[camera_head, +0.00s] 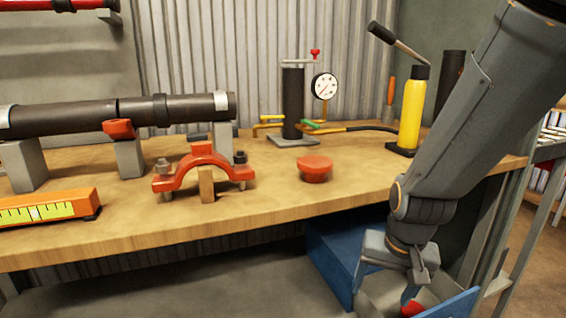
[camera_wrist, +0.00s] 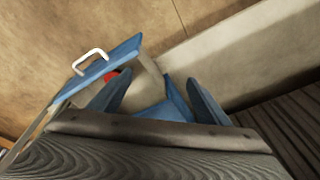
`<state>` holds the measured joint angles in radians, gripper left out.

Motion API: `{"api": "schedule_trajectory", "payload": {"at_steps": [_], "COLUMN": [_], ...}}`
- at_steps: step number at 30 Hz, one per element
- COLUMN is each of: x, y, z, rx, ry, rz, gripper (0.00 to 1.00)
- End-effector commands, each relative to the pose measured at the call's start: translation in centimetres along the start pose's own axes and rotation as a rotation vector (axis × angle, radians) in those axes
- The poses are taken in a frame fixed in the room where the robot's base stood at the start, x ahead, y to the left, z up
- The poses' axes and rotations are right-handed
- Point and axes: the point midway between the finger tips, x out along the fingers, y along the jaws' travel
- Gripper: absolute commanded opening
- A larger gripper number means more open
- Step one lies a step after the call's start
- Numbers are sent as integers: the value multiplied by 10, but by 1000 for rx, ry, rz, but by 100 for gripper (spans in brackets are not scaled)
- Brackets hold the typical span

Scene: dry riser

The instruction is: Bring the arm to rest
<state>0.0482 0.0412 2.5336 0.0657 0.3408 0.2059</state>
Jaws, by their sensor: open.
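My gripper (camera_head: 392,285) hangs at the lower right, below the front edge of the workbench (camera_head: 240,222). It reaches down over an open blue drawer (camera_head: 335,262). In the wrist view my gripper (camera_wrist: 157,98) has its two fingers spread apart, with nothing seen between them. A small red thing (camera_head: 412,308) is low beside the fingers; in the wrist view the red thing (camera_wrist: 115,74) is partly hidden behind the left finger. My arm slants down from the upper right.
On the bench stand a dark pipe (camera_head: 85,118) on blocks, a red clamp half (camera_head: 205,163), a red cap (camera_head: 315,169), a level (camera_head: 45,208), a gauge (camera_head: 324,86) and a yellow pump (camera_head: 413,108). The drawer front has a white handle (camera_wrist: 90,57).

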Motion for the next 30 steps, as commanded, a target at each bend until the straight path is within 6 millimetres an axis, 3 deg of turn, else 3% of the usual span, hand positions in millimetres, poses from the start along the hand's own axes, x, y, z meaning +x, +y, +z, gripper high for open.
{"api": "schedule_trajectory", "payload": {"at_steps": [6,18,30], "x": [-12,-51,-87], "y": [-16,-70,-98], "z": [18,75,130], "rx": [-348,-502,-644], "ry": [0,-111,-205], "rz": [7,-29,-49], "gripper": [71,71,71]}}
